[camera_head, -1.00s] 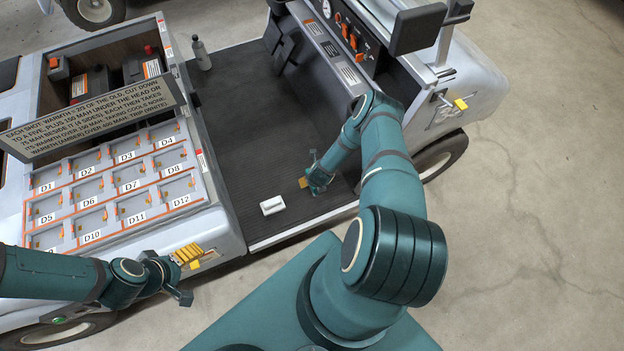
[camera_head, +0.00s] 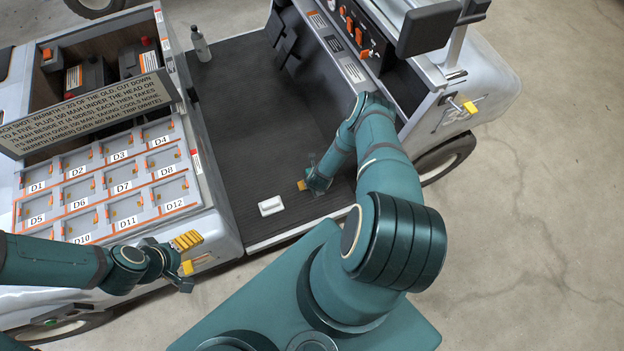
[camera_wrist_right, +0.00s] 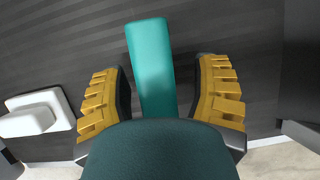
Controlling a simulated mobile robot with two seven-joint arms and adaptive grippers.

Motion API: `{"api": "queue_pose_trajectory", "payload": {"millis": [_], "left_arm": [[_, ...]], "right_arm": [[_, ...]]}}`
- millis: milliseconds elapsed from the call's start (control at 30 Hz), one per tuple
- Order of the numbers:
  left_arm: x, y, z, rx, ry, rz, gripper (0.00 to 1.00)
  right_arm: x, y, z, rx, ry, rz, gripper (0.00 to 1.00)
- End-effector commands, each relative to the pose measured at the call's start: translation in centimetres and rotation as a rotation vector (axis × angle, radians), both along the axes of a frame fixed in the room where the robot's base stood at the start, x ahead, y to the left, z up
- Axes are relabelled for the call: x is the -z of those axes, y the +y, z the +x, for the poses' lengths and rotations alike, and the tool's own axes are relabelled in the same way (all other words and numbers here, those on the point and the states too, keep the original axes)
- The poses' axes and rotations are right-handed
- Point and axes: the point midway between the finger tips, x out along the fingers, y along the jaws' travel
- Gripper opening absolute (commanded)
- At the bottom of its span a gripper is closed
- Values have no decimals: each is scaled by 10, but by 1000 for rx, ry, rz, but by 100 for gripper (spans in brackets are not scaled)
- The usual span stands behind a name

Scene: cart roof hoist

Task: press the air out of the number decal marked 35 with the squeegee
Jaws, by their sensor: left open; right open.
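My right gripper (camera_head: 308,184) is low over the cart's dark ribbed floor, just right of a white block-like piece (camera_head: 271,206). In the right wrist view my right gripper (camera_wrist_right: 160,92) is open, its yellow padded fingers apart. A flat teal bar (camera_wrist_right: 150,52) shows between them; I cannot tell whether it is touched or whether it is the squeegee. The white piece (camera_wrist_right: 38,112) is at the left there, outside the fingers. My left gripper (camera_head: 188,254) is open beside the cart's near side, below the tray grid.
A grid of labelled compartments (camera_head: 110,187) and a sign board (camera_head: 85,112) fill the cart's left part. A grey bottle (camera_head: 200,43) stands at the back of the floor (camera_head: 245,110). A control panel (camera_head: 350,45) borders it on the right. The mid floor is clear.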

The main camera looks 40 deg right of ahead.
Motion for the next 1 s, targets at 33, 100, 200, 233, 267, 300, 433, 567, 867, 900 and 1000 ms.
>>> {"api": "queue_pose_trajectory", "payload": {"millis": [33,100,200,233,267,300,433,567,867,900,1000], "left_arm": [[0,0,0,0,0,0,82],[0,0,0,0,0,0,82],[0,0,0,0,0,0,82],[0,0,0,0,0,0,82],[0,0,0,0,0,0,82],[0,0,0,0,0,0,82],[0,0,0,0,0,0,82],[0,0,0,0,0,0,82],[-2,0,0,0,1,0,82],[-3,0,0,0,1,0,82],[-8,0,-1,0,3,-1,82]], "right_arm": [[0,0,0,0,0,0,62],[0,0,0,0,0,0,62],[0,0,0,0,-1,0,64],[0,0,0,0,-1,0,53],[0,0,0,0,-1,0,43],[0,0,0,0,-1,0,29],[0,0,0,0,-1,0,0],[0,0,0,0,-1,0,0],[-4,-2,2,0,-2,-1,0],[-7,-3,3,-1,-2,-1,0],[-16,-8,8,-4,-3,-3,0]]}}
